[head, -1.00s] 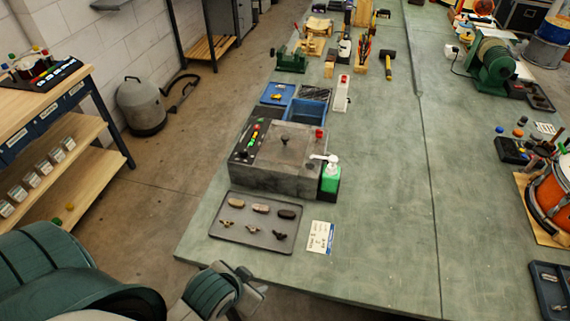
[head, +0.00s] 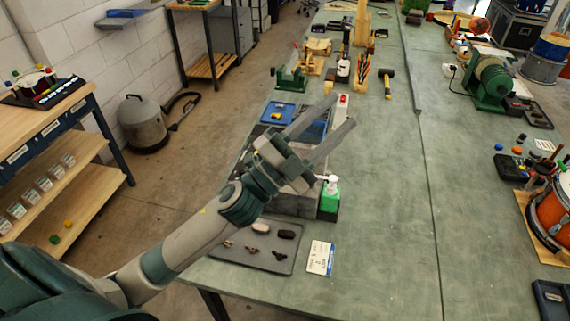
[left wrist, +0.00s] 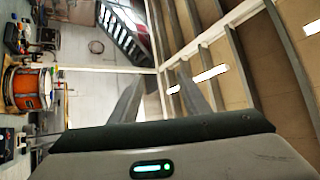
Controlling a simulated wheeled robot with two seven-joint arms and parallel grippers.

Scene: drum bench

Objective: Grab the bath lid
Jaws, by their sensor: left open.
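The grey bath (head: 290,207) stands on the green bench in the head view, mostly hidden behind my left gripper. Its lid is also largely covered by the gripper, so I cannot make out its knob. My left gripper (head: 343,111) is open, its two long fingers apart and pointing up and to the right across the bath area. Nothing shows between the fingers. In the left wrist view the fingers (left wrist: 165,97) are spread and empty, facing the wall and ceiling beams. My right gripper is out of view.
A dark tray (head: 248,252) of small parts and a white card (head: 320,258) lie in front. A blue tray (head: 277,112) is behind. The bench's middle strip is clear.

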